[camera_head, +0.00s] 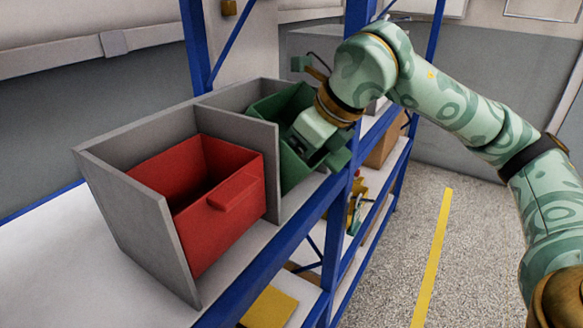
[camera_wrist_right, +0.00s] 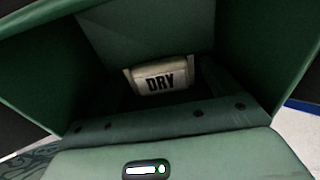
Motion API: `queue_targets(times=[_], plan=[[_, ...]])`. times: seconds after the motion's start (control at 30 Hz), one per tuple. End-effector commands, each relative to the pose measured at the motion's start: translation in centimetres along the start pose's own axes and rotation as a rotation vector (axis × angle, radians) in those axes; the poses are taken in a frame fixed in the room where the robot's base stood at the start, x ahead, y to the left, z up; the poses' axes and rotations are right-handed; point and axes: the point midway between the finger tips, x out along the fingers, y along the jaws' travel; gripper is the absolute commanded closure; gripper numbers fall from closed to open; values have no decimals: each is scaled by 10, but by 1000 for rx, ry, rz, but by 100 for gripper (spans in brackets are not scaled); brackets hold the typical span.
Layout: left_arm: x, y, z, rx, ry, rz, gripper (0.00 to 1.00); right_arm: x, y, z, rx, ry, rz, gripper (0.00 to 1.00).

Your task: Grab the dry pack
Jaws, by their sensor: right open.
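The dry pack (camera_wrist_right: 160,79) is a pale pack with a dark "DRY" label. It lies low inside the green bin (camera_wrist_right: 155,32), seen in the right wrist view. In the head view the green bin (camera_head: 268,108) sits in the far compartment of a grey divider, and the pack is hidden. My right gripper (camera_head: 303,148) is open and reaches down at the green bin's mouth. In the wrist view the pack is ahead of it and apart from its body. Its fingertips are not clear there. My left gripper is out of view.
A red bin (camera_head: 222,190) with a front handle fills the near compartment of the grey divider (camera_head: 135,222). Blue shelf posts (camera_head: 196,45) and the blue shelf edge (camera_head: 268,262) stand close by. A yellow line (camera_head: 432,255) marks the open floor at right.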

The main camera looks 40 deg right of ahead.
Motion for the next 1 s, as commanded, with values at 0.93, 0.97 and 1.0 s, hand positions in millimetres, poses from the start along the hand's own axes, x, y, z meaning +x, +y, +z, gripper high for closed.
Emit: queue_targets(times=[0.93,0.97,1.0], plan=[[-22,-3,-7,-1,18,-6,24,-37,0,21,-1,-8,-4,60],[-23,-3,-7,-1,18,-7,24,-44,-1,19,-1,-8,-6,60],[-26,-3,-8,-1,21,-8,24,-56,-1,17,0,-8,-7,60]])
